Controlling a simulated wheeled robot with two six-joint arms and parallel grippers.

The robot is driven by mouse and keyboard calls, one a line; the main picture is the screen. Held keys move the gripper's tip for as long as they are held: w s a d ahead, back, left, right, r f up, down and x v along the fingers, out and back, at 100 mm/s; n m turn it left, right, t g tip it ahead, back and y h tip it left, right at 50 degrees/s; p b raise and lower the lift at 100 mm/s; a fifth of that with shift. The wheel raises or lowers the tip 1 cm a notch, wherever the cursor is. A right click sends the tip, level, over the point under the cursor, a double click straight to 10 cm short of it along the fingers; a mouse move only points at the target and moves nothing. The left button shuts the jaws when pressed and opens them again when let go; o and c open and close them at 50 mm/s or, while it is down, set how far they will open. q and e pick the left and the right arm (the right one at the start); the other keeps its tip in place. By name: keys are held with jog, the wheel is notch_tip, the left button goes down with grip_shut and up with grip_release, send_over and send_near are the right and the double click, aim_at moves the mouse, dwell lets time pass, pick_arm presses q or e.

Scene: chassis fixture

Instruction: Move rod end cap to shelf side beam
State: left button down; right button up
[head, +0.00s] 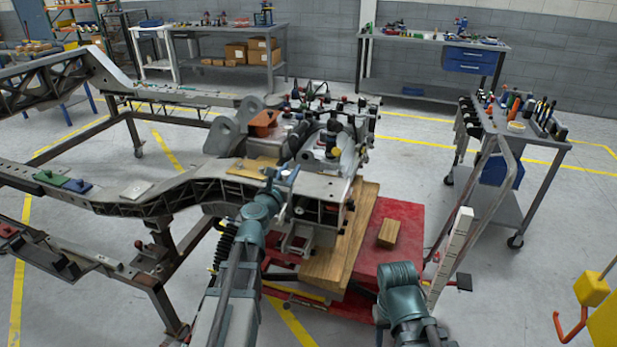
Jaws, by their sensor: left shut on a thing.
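My left arm reaches up from the bottom to the near side beam of the grey chassis frame (178,187). My left gripper (271,177) is at the right end of this beam, beside a tan plate (250,167). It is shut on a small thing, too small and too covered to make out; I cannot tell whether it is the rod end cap. I cannot pick out the rod end cap elsewhere or tell which beam is the shelf side beam. My right arm shows at the lower right, but its gripper does not show.
A red lift table (399,220) with a wooden block (388,233) stands right of the chassis. A tool cart (520,140) is at the right. Workbenches (440,40) line the back wall. Green and blue parts (77,185) lie on the beam's left. Open floor surrounds the frame.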

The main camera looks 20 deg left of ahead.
pick_arm(q)
send_over(313, 184)
jog(key=shift+d+f+b, duration=0.1)
jog(key=shift+f+b, duration=0.2)
jog(key=shift+f, duration=0.1)
notch_tip(313, 184, down, 4)
jog(key=b, duration=0.3)
jog(key=shift+r, duration=0.2)
jog(key=shift+b, duration=0.3)
jog(key=shift+f, duration=0.15)
jog(key=c, duration=0.6)
grip_release()
jog(key=shift+c, duration=0.2)
